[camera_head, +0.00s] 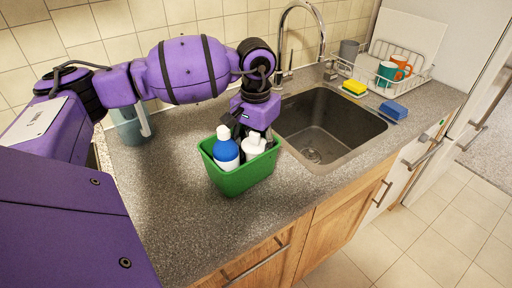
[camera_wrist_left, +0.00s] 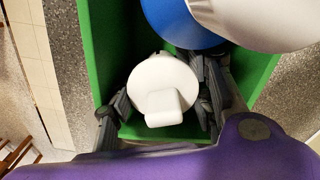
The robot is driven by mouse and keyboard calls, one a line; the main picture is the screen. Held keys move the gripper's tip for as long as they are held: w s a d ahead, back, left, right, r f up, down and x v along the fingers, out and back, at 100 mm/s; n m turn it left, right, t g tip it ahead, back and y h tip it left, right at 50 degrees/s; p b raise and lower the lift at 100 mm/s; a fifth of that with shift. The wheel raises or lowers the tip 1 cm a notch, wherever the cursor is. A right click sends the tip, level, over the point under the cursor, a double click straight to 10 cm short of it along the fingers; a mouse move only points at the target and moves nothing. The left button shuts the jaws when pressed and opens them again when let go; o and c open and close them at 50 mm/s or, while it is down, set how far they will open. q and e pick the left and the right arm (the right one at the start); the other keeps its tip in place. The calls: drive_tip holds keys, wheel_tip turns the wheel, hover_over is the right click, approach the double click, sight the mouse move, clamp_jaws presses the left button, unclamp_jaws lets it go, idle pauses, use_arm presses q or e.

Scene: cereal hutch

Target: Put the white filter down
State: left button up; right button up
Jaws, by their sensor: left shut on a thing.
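The white filter (camera_head: 254,145) is a white piece with a round top and a short tab. It is in the right part of the green caddy (camera_head: 237,182), beside a blue and white bottle (camera_head: 226,152). My left gripper (camera_head: 248,134) reaches down into the caddy from above and is shut on the white filter. In the left wrist view the filter (camera_wrist_left: 162,85) sits between the two fingers (camera_wrist_left: 160,108), with green caddy walls around it. The filter's lower part is hidden, so I cannot tell whether it touches the caddy floor. My right gripper is not in view.
The caddy stands on the grey counter (camera_head: 180,215) left of the sink (camera_head: 325,125). A bluish jug (camera_head: 128,128) stands at the back left. Counter around the caddy is clear.

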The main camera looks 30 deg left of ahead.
use_arm(q)
drive_tip(key=o, duration=1)
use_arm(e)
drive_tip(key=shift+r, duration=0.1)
use_arm(q)
drive_tip(key=shift+r, duration=0.1)
drive_tip(key=shift+r, duration=0.4)
wheel_tip(320, 180, up, 12)
drive_tip(key=shift+f, duration=0.25)
drive_tip(key=shift+r, duration=0.4)
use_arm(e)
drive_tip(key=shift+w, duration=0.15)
